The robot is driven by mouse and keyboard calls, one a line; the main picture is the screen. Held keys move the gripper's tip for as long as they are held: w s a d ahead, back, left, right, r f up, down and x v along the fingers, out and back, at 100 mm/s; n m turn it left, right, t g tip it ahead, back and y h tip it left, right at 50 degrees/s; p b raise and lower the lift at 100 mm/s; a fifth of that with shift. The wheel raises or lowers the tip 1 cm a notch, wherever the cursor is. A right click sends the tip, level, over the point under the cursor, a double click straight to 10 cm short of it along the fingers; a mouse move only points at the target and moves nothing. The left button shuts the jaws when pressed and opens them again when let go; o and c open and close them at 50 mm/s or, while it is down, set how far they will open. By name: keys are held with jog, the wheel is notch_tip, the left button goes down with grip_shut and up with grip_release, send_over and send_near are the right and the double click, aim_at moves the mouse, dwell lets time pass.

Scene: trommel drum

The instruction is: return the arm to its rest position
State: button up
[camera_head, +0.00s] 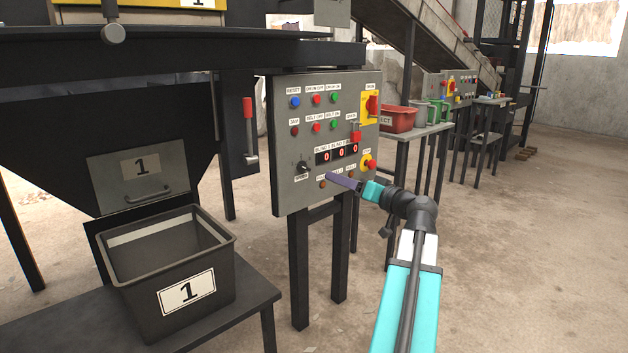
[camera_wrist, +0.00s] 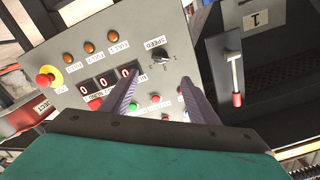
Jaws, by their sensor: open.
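My gripper (camera_head: 345,181) is at the lower part of the grey control panel (camera_head: 292,143) in the head view, at the end of my outstretched teal arm. In the wrist view the two purple fingers of my gripper (camera_wrist: 158,96) stand apart with nothing between them. The panel (camera_wrist: 100,65) lies beyond them, turned over in that view, with its speed knob (camera_wrist: 158,55) between and above the fingertips. Whether the fingers touch the panel cannot be told.
A grey bin marked 1 (camera_head: 150,297) stands on a dark bench at the left. A red-handled lever (camera_head: 248,128) hangs left of the panel. A red tray (camera_head: 398,118) sits on a table behind it.

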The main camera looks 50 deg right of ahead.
jog(key=w+a+f+g+y+p, duration=0.35)
jog(key=w+a+f+p, duration=0.25)
jog(key=a+f, duration=0.45)
jog(key=w+a+f+g+y+p, duration=0.2)
jog(key=w+a+f+g+p, duration=0.35)
jog(key=a+f, duration=0.55)
jog(key=a+f+n+g+p, duration=0.1)
jog(key=a+f+g+p, duration=0.1)
jog(key=a+f+p, duration=0.5)
jog(key=s+a+f+n+g+p, duration=0.1)
jog(key=s+a+f+g+p, duration=0.1)
jog(key=s+a+f, duration=0.35)
jog(key=s+a+f+n+g+p, duration=0.1)
jog(key=s+a+f+g+p, duration=0.15)
jog(key=a, duration=0.55)
jog(key=s+a+f+g+p, duration=0.3)
jog(key=s+a, duration=0.2)
jog(key=a, duration=0.2)
jog(key=s+a+f+n+g+h+p, duration=0.1)
jog(key=s+p, duration=0.3)
jog(key=s, duration=0.5)
jog(key=s+a+f+n+g+h+p, duration=0.1)
jog(key=s+a+n+g+h+p, duration=0.1)
jog(key=s, duration=0.8)
jog(key=shift+s+a+n+g+h+p, duration=0.3)
jog(key=shift+a+g+h+p, duration=0.35)
jog(key=shift+a+g+p, duration=0.3)
